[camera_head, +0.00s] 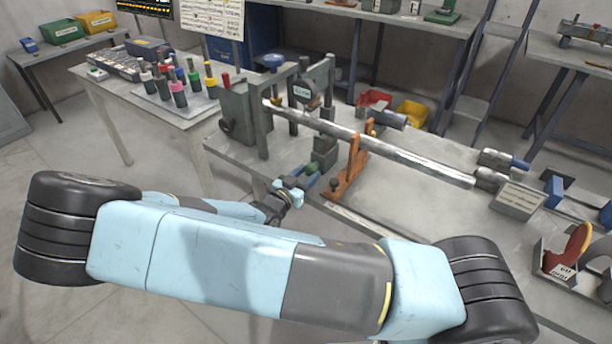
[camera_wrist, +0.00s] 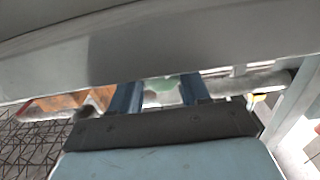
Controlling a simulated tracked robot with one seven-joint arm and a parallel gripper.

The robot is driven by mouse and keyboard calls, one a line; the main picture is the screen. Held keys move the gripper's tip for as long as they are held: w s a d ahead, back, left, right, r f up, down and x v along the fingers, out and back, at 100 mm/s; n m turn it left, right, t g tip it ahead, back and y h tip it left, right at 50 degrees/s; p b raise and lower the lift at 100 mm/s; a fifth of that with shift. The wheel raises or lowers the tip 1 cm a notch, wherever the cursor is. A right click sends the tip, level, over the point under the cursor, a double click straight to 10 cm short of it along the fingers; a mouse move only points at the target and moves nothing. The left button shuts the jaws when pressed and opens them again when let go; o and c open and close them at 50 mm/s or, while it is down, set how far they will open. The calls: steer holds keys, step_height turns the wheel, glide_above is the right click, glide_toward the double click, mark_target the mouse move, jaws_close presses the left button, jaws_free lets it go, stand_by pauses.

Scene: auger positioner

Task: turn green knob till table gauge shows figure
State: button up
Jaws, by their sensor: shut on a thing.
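The green knob (camera_wrist: 165,84) shows between the two blue fingers of my gripper (camera_wrist: 160,92) in the wrist view, partly hidden by a grey part of my own. My gripper (camera_head: 309,170) is shut on the knob at the near edge of the bench, below the upright frame. In the head view the fingers and wrist hide most of the knob.
The long shaft (camera_head: 400,157) runs across the bench to the right. An orange support (camera_head: 349,170) stands close to the right of my gripper. A side table (camera_head: 140,105) with several colour-topped tools stands at left. A red part in a holder (camera_head: 570,250) is far right.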

steer(key=shift+a+m, duration=0.1)
steer(key=shift+m, duration=2.9)
steer(key=o, duration=1.1)
steer(key=shift+c, duration=0.2)
steer(key=v, duration=1.3)
steer(key=shift+s+a, duration=0.2)
